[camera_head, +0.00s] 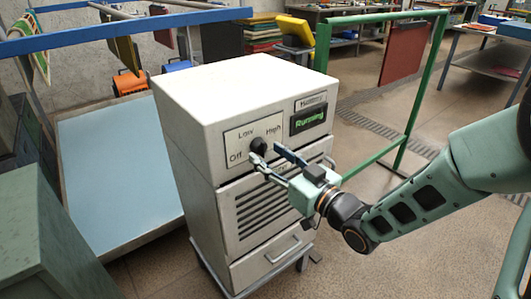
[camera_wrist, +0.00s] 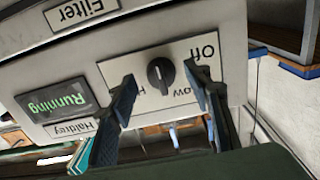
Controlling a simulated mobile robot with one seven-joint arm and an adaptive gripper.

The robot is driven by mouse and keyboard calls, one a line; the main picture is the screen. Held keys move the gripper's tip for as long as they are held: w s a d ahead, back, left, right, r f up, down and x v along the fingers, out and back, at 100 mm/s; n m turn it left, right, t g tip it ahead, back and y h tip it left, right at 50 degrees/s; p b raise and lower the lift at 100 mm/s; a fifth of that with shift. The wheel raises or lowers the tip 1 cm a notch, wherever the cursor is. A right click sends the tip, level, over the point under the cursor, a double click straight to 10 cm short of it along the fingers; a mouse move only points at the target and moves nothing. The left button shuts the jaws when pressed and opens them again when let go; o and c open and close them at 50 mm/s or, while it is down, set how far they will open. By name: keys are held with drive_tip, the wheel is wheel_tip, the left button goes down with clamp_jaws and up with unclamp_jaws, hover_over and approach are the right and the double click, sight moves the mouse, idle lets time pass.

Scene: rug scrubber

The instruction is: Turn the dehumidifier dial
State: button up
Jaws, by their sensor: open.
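The dehumidifier (camera_head: 190,110) is a pale, boxy cabinet in the middle of the head view. Its dark round dial (camera_head: 259,146) sits on a light plate marked Off, Low and High. The dial also shows in the wrist view (camera_wrist: 161,73), upside down, with its ridge running roughly up and down the picture. A display (camera_head: 308,119) reads "Running" in green. My gripper (camera_head: 264,154) is open at the front panel. In the wrist view, its blue-grey fingers (camera_wrist: 160,78) stand on either side of the dial, apart from it.
Below the dial are a slatted vent (camera_head: 268,208) and a lower drawer with a handle (camera_head: 270,258). A green metal frame (camera_head: 408,120) stands behind at right. A blue-topped platform (camera_head: 115,175) is at left, beside a green cabinet (camera_head: 50,230). Bare floor shows at right.

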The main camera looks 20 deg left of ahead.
drive_tip(key=v, duration=0.5)
drive_tip(key=shift+s+d, duration=0.15)
drive_tip(key=shift+d, duration=0.1)
